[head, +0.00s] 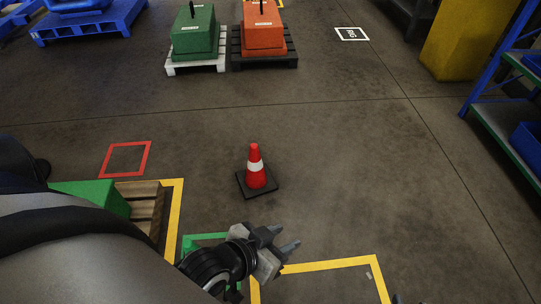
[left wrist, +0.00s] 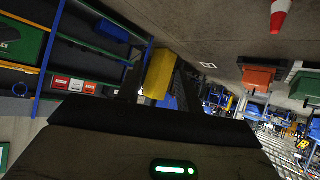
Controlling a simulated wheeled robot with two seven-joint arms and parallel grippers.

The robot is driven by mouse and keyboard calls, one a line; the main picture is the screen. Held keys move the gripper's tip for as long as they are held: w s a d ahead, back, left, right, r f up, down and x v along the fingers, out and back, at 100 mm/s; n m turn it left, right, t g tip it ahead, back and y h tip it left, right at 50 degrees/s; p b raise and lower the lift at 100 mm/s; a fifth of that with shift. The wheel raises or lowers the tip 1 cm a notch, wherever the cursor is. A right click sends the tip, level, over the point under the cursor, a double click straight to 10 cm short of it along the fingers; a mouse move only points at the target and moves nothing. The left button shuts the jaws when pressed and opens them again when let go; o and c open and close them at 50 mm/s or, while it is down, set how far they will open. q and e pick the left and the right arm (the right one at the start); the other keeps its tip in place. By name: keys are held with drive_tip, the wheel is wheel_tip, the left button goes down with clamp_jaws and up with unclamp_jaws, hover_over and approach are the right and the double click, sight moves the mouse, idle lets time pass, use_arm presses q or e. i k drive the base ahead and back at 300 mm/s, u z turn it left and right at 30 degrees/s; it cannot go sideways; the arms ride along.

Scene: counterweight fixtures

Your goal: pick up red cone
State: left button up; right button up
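The red cone (head: 256,167) has a white band and a dark square base. It stands upright on the floor near the middle of the head view. It also shows cut off at the top right edge of the left wrist view (left wrist: 281,14). My left gripper (head: 288,236) is in front of the cone and slightly to its right in the head view, apart from it. Its fingers are spread with nothing between them. The left wrist view shows the two dark fingers with a gap between them (left wrist: 157,88). My right gripper does not show in either view.
A green block (head: 92,196) on a wooden pallet (head: 147,208) lies at left, beside yellow floor tape (head: 330,265). Green (head: 194,35) and orange (head: 263,32) weights on pallets stand at the back. A blue shelf (head: 500,115) is at right. The floor around the cone is clear.

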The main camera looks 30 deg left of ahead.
sight(257, 180)
drive_tip(key=i, duration=2.95)
drive_tip(key=u, duration=4.2)
drive_tip(key=i, duration=0.5)
drive_tip(key=z, duration=0.1)
